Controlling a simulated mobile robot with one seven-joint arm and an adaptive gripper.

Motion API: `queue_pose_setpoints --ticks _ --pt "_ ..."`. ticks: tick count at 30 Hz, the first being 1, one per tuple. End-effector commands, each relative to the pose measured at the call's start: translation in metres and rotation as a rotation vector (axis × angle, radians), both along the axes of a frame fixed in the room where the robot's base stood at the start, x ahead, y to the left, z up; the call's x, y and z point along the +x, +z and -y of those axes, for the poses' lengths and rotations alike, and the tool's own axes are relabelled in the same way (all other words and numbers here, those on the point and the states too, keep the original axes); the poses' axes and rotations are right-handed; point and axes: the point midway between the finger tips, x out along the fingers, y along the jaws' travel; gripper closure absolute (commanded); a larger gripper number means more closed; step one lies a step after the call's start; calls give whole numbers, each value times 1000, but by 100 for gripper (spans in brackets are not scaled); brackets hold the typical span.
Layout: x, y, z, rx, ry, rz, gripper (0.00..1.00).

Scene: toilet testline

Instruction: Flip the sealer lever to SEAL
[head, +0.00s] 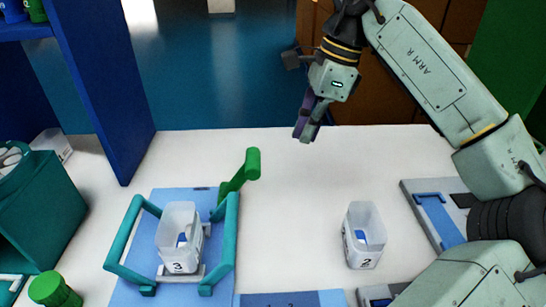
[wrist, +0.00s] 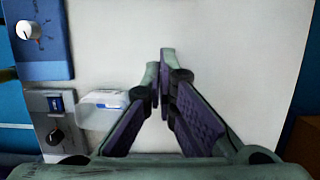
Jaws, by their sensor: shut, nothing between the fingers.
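The green sealer lever (head: 240,171) rises at the back right of a blue machine base (head: 125,292) and leans up to the right. No SEAL label is readable. On the base, a translucent cup marked 3 (head: 180,262) stands upright between two teal bars (head: 228,245). My gripper (head: 305,132) hangs above the back of the white table, to the right of the lever and apart from it. Its purple-padded fingers are shut and empty, with the tips together in the wrist view (wrist: 160,54). The lever is not in the wrist view.
A cup marked 2 (head: 363,240) stands right of the machine. A teal container (head: 40,215) and green cap (head: 52,290) are at left, by a blue post (head: 97,80). The table between lever and gripper is clear. The wrist view shows devices with knobs (wrist: 28,30).

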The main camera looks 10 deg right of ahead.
Motion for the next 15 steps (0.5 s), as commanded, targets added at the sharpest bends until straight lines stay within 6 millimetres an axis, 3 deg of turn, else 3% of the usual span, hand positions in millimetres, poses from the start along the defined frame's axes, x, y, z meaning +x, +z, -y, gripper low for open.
queue_pose_setpoints --ticks 8,15 --pt "1 -15 -4 0 2 -2 100" --pt "3 -61 -18 3 4 -3 100"
